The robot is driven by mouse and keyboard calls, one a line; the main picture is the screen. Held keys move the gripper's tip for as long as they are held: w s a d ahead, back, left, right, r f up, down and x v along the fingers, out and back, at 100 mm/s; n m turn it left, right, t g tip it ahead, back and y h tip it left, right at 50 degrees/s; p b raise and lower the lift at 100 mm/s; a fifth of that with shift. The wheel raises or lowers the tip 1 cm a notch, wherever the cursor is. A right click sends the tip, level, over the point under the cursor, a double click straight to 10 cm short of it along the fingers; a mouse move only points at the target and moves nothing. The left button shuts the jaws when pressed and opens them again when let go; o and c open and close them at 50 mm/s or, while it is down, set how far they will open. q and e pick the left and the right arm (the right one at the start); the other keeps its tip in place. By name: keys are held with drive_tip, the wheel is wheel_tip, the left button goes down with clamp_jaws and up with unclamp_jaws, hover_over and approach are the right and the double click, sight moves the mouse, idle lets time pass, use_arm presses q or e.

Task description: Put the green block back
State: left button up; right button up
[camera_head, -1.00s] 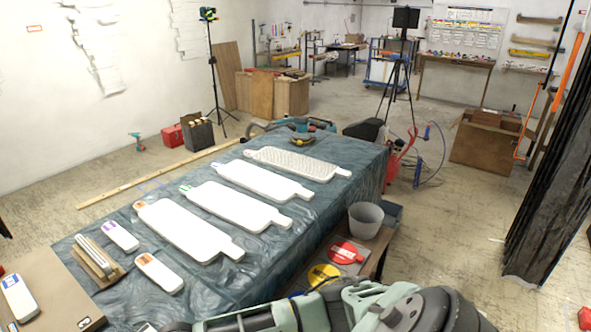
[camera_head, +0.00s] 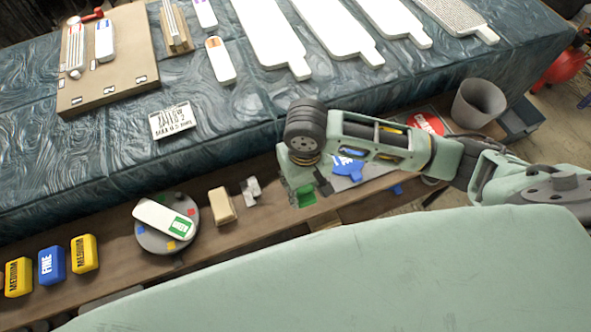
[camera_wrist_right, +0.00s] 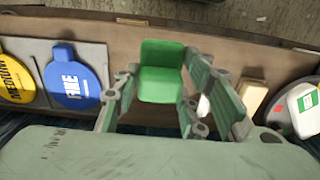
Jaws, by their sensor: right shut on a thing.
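My right gripper (camera_head: 302,190) points down at the wooden shelf in front of the cloth-covered table. In the right wrist view the fingers (camera_wrist_right: 160,92) are closed around the green block (camera_wrist_right: 162,68), one on each side. In the head view only a small part of the green block (camera_head: 307,195) shows below the gripper. I cannot tell whether it touches the shelf (camera_head: 345,205). A blue FINE disc (camera_wrist_right: 73,78) lies on a grey board beside the gripper. My left gripper is out of view.
The shelf also holds a tan block (camera_head: 222,206), a small whitish piece (camera_head: 251,191), a round grey base (camera_head: 153,240) under a white paddle, two yellow MEDIUM blocks (camera_head: 84,254) and a blue FINE block (camera_head: 52,265). A grey bucket (camera_head: 478,103) stands at right.

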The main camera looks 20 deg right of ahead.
drive_tip(key=w+f, duration=0.1)
drive_tip(key=w, duration=0.1)
drive_tip(key=w+f, duration=0.2)
drive_tip(key=w, duration=0.1)
drive_tip(key=w+f, duration=0.2)
drive_tip(key=w, duration=0.1)
drive_tip(key=shift+w+a, duration=0.2)
drive_tip(key=shift+a, duration=0.15)
drive_tip(key=shift+w+f, duration=0.1)
drive_tip(key=shift+f, duration=2)
drive_tip(key=shift+f, duration=0.15)
drive_tip(key=o, duration=1)
wheel_tip(320, 180, up, 12)
drive_tip(key=shift+r, duration=0.2)
